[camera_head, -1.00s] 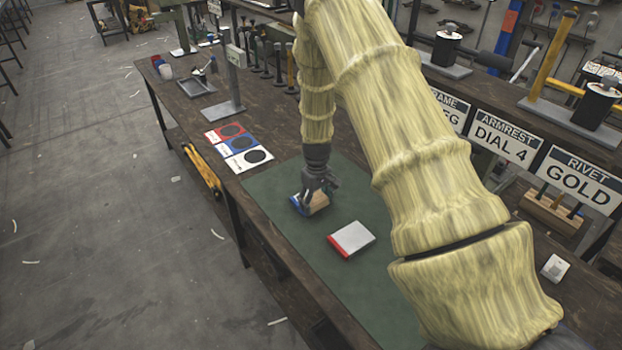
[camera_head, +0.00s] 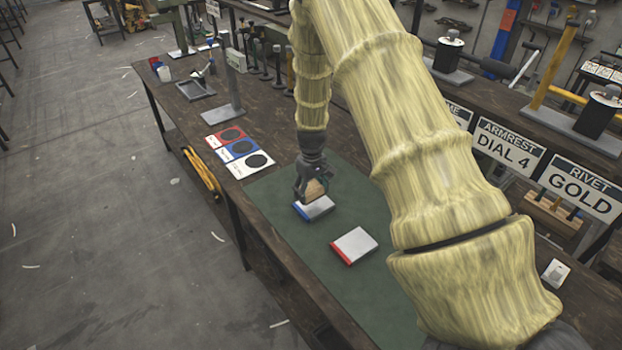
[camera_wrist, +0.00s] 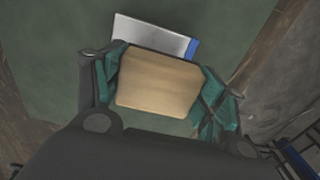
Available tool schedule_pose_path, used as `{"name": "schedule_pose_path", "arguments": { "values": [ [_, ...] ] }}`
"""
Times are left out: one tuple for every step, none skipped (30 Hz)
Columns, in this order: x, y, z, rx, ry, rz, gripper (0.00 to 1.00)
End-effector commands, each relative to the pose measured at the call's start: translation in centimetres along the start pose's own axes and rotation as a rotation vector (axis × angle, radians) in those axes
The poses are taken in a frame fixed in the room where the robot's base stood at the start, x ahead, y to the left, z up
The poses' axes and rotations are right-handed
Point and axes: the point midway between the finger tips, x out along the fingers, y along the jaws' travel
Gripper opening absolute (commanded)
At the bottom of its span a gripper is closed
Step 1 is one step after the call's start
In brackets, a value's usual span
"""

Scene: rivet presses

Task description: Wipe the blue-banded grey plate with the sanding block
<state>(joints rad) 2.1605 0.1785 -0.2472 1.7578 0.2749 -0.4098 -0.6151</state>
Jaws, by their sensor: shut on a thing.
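The blue-banded grey plate (camera_head: 318,209) lies on the green mat (camera_head: 290,238), its blue band at the left end in the head view. My gripper (camera_head: 311,190) is over the plate's far part, shut on the tan sanding block (camera_head: 316,188). In the wrist view the block (camera_wrist: 158,83) sits between the two teal fingers of my gripper (camera_wrist: 160,88). The plate (camera_wrist: 150,35) shows beyond the block there, partly covered by it. I cannot tell whether the block touches the plate.
A red-banded grey plate (camera_head: 354,245) lies on the mat nearby, to the right. Signs (camera_head: 580,187) and rivet presses (camera_head: 600,110) stand at the right. The mat's near part is clear.

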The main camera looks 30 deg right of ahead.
Motion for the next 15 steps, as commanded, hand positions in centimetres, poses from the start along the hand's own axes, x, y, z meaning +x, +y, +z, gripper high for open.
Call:
{"name": "schedule_pose_path", "arguments": {
  "values": [
    [-0.8, -0.1, -0.1, -0.001, 0.000, 0.000, 0.49],
    [-1.0, -0.1, -0.1, -0.002, 0.001, 0.000, 0.49],
    [-1.4, -0.1, -0.1, -0.002, 0.001, 0.000, 0.49],
    [-1.7, -0.2, -0.1, -0.003, 0.001, 0.000, 0.49],
    [-1.9, -0.2, -0.2, -0.003, 0.001, 0.000, 0.49],
    [-2.3, -0.2, -0.2, -0.004, 0.001, 0.000, 0.49],
    [-2.6, -0.2, -0.2, -0.004, 0.001, 0.000, 0.49],
    [-2.8, -0.3, -0.2, -0.005, 0.001, 0.000, 0.49],
    [-3.1, -0.3, -0.2, -0.005, 0.001, 0.001, 0.49],
    [-3.3, -0.4, -0.3, -0.006, 0.001, 0.001, 0.49],
    [-3.4, -0.4, -0.3, -0.006, 0.000, 0.001, 0.49],
    [-3.5, -0.4, -0.3, -0.006, 0.000, 0.001, 0.49],
    [-3.6, -0.4, -0.3, -0.006, 0.000, 0.001, 0.49],
    [-3.6, -0.4, -0.3, -0.006, 0.000, 0.001, 0.49],
    [-3.6, -0.4, -0.3, -0.006, 0.000, 0.000, 0.49]
  ]
}}
